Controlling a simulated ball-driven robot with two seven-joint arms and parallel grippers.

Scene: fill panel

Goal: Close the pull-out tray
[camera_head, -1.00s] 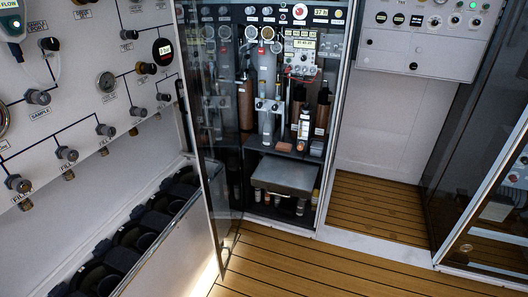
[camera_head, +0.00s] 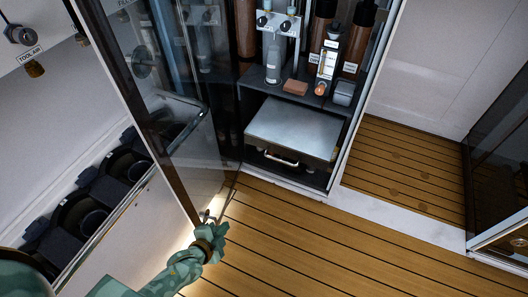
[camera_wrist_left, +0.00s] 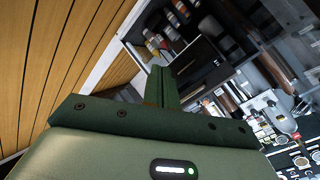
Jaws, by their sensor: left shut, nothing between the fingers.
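The pull-out tray (camera_head: 296,131) is a flat grey metal slab with a bar handle (camera_head: 281,158) at its front. It sits in the lower part of the open cabinet in the head view. Its front lies near the cabinet's front edge; I cannot tell exactly how far out it stands. My left gripper (camera_head: 208,216), on a green arm, is low in front of the cabinet, left of the tray and apart from it. In the left wrist view its fingers (camera_wrist_left: 162,84) are together and empty, with the dark cabinet interior beyond. My right gripper is not in view.
A glass door (camera_head: 172,110) stands open left of the tray, close to my left gripper. A shelf (camera_head: 262,84) above the tray holds bottles and small blocks. A bin rack (camera_head: 85,215) is at the left. The wooden floor (camera_head: 330,245) in front is clear.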

